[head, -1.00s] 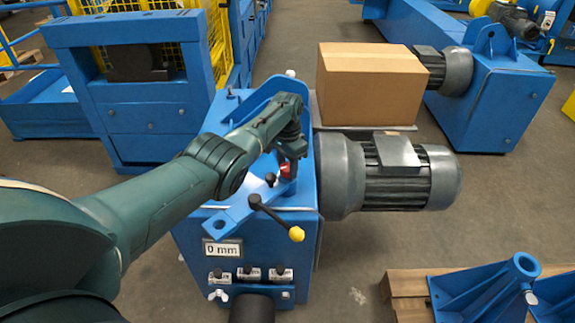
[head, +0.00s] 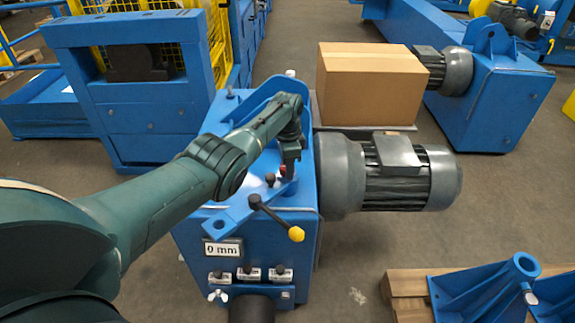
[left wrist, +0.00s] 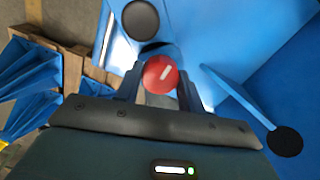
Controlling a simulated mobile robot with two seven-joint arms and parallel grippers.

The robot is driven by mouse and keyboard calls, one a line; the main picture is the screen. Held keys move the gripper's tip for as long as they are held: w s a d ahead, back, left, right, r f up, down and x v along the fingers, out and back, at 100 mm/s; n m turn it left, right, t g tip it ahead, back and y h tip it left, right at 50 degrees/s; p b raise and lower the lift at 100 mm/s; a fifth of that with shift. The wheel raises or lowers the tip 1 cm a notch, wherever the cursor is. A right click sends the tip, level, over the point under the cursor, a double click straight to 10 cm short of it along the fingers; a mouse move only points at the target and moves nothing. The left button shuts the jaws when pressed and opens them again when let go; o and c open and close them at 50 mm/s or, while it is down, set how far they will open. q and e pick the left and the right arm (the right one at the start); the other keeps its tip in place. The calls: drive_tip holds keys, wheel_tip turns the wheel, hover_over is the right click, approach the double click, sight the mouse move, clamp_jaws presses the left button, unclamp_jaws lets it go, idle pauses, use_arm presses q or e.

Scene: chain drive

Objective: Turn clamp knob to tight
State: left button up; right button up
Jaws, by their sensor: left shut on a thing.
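The clamp knob is a round red knob (left wrist: 160,73) with a white line on its face. In the left wrist view it sits between the two fingertips of my left gripper (left wrist: 161,84), and the white line slants up to the right. In the head view my left gripper (head: 289,168) points down at the top of the blue machine, shut on the knob. Its fingers cover most of the knob there, and only a little red (head: 283,169) shows. My right gripper is not in view.
A lever with a yellow ball (head: 296,234) stands in front of the knob, with a small black knob (head: 270,180) beside it. A grey motor (head: 400,175) is at the right, with a cardboard box (head: 370,85) behind. A "0 mm" display (head: 222,249) is on the front.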

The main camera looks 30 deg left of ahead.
use_arm(q)
drive_tip(key=o, duration=1)
drive_tip(key=shift+c, duration=0.2)
drive_tip(key=shift+r, duration=0.1)
drive_tip(key=shift+r+p, duration=0.3)
drive_tip(key=shift+r, duration=0.05)
wheel_tip(320, 180, up, 12)
drive_tip(key=p, duration=0.3)
drive_tip(key=shift+r, duration=0.15)
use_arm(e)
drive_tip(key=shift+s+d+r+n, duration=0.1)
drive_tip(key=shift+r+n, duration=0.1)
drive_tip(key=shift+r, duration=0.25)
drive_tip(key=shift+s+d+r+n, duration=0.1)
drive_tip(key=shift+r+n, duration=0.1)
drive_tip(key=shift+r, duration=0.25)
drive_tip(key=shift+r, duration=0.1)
